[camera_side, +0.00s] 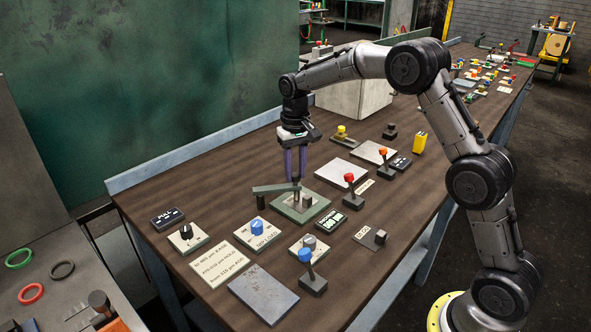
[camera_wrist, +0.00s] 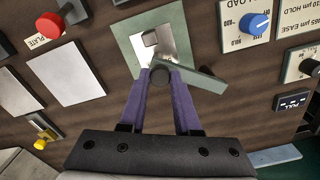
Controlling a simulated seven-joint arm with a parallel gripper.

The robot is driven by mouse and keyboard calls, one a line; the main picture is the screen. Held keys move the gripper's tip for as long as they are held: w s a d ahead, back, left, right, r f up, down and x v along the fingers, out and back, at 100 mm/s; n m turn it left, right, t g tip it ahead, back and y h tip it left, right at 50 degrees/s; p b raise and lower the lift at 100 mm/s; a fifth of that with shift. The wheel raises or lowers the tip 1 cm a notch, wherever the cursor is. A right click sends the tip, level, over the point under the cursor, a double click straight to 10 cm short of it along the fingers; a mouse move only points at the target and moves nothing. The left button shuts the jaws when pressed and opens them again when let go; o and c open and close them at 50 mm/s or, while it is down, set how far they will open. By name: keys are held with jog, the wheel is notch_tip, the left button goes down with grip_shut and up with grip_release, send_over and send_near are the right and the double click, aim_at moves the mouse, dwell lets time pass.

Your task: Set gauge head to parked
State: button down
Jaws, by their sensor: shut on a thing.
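The gauge head appears to be the grey-green swing arm (camera_side: 272,189) on a pale green base plate (camera_side: 318,212). In the side view the arm points left, past the plate's edge, with a small dark block (camera_side: 261,201) under its free end. In the wrist view the arm (camera_wrist: 205,82) runs right from a dark round knob (camera_wrist: 159,76). My gripper (camera_side: 296,181) points down over the plate, its purple fingers (camera_wrist: 160,72) closed on that knob at the arm's inner end. A small grey block (camera_wrist: 150,39) stands on the plate beside the knob. I see no parked mark.
A blue dial (camera_side: 258,227), a black dial (camera_side: 186,232) and a text card (camera_side: 217,263) are to the left. Bare table lies behind the arm.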

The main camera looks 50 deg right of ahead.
jog(key=shift+w+d+r, duration=0.1)
jog(key=shift+w, duration=0.05)
dwell(0.5)
jog(key=w+a+n, duration=0.1)
jog(key=w+n, duration=1.1)
jog(key=n, duration=0.4)
dwell(0.4)
jog(key=shift+r, duration=0.1)
jog(key=c, duration=0.8)
grip_release()
jog(key=shift+o, duration=0.9)
jog(key=shift+s, duration=0.1)
